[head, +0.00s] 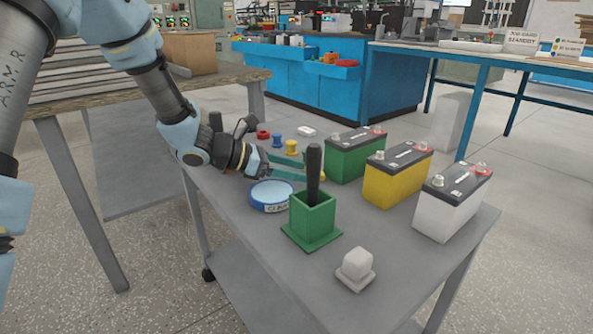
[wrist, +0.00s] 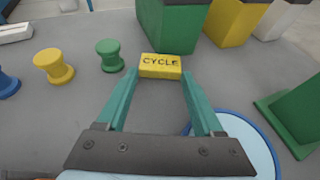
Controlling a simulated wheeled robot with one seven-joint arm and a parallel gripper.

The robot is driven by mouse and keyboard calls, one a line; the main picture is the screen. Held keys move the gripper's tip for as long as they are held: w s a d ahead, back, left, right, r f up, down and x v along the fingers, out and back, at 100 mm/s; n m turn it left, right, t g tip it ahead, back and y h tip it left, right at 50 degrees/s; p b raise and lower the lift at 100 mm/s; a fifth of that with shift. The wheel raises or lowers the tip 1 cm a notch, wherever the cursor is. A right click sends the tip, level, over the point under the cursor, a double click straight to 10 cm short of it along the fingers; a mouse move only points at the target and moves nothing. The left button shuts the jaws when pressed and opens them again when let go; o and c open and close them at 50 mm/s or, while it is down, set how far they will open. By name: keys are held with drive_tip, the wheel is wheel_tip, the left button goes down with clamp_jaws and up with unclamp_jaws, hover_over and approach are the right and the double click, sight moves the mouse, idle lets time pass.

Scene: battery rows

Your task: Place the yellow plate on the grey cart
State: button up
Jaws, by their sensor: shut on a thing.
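A small yellow plate (wrist: 161,66) lettered "CYCLE" shows in the wrist view between the green fingertips of my gripper (wrist: 160,76). My gripper is shut on it. I cannot tell whether the plate touches the cart top. A yellow battery (head: 397,178) and a white battery (head: 453,205) stand in a row with the green one.
A green holder (head: 312,218) with an upright black handle and a blue round tin (head: 271,196) stand close to my gripper. A white knobbed block (head: 356,266) is nearer. Blue (wrist: 8,84), yellow (wrist: 53,66) and green (wrist: 110,56) spools stand left. The cart's front right is bare.

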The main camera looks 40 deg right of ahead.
drive_tip(key=o, duration=1.3)
drive_tip(key=shift+f, duration=0.1)
drive_tip(key=shift+a+r, duration=0.15)
drive_tip(key=shift+r, duration=0.15)
drive_tip(key=p+v, duration=0.2)
drive_tip(key=v, duration=0.9)
drive_tip(key=shift+w+a+r+p, duration=0.15)
drive_tip(key=shift+a+p, duration=0.1)
drive_tip(key=shift+p, duration=0.05)
drive_tip(key=a+f+m+t+y, duration=0.1)
drive_tip(key=a+m+y, duration=0.3)
drive_tip(key=a, duration=0.8)
drive_tip(key=a+f+m+t+y, duration=0.1)
drive_tip(key=a+m+t+y, duration=0.3)
drive_tip(key=a, duration=0.9)
drive_tip(key=w+a+f+m+t+y, duration=0.1)
drive_tip(key=a+m+y, duration=0.3)
drive_tip(key=a, duration=0.9)
drive_tip(key=shift+a+f+m+t, duration=0.1)
drive_tip(key=shift+a+m+t, duration=0.05)
drive_tip(key=shift+m+t, duration=0.75)
